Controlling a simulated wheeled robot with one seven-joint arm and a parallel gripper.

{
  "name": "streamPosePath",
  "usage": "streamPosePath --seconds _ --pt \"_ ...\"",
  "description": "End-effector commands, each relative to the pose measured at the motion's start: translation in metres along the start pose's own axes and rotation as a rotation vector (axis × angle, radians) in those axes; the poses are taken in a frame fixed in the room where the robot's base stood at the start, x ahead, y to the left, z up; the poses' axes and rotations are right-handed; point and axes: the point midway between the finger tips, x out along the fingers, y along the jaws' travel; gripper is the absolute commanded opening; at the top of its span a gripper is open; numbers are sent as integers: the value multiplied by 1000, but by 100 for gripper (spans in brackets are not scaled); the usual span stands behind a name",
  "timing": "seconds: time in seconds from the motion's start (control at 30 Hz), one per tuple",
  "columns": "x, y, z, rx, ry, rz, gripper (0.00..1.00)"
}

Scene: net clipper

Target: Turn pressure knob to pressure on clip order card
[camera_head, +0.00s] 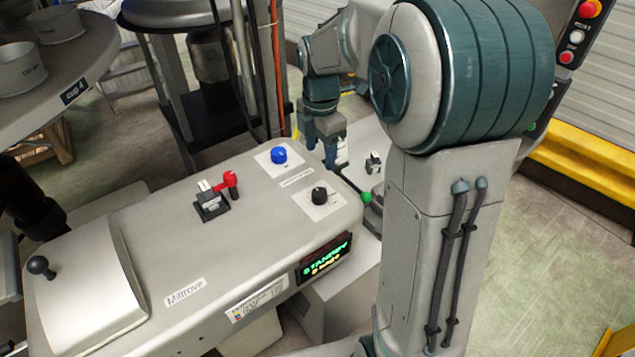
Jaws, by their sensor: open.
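The grey clipper machine (200,245) fills the lower left and middle. A black knob (319,194) with a pale pointer mark sits on a white plate near its right end. A blue knob (279,155) sits on another white plate behind it. I cannot read the plate markings, so which one is the pressure knob is unclear. A display (325,259) on the front face reads "STANDBY" with a smaller line below. My gripper (321,155) is open, pointing down beyond the black knob, apparently apart from it. The order card cannot be made out clearly.
A red-handled lever switch (229,182) stands on the machine top, left of the knobs. A green-tipped lever (366,198) is at the right end. A round table (110,40) with pale cups is at upper left. My arm covers much of the right side.

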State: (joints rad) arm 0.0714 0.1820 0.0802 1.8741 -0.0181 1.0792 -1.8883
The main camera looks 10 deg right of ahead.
Motion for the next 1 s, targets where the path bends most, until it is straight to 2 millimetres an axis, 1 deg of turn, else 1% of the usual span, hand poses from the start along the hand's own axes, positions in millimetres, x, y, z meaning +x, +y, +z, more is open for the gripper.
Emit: streamPosePath --seconds 0.03,0.17,0.27,0.37,0.6,0.7,0.8,0.9,1.0 --pt "1 3 1 -29 3 -5 59" --pt "6 6 2 -65 5 -8 59" --pt "17 5 2 -66 6 -11 59" --pt "34 5 2 -65 6 -11 59" --pt "86 4 1 -64 6 -12 59" --pt "105 4 1 -63 6 -12 59" --pt "120 4 1 -64 6 -10 59" --pt "131 4 1 -64 6 -9 59" --pt "137 5 1 -63 4 -7 59"
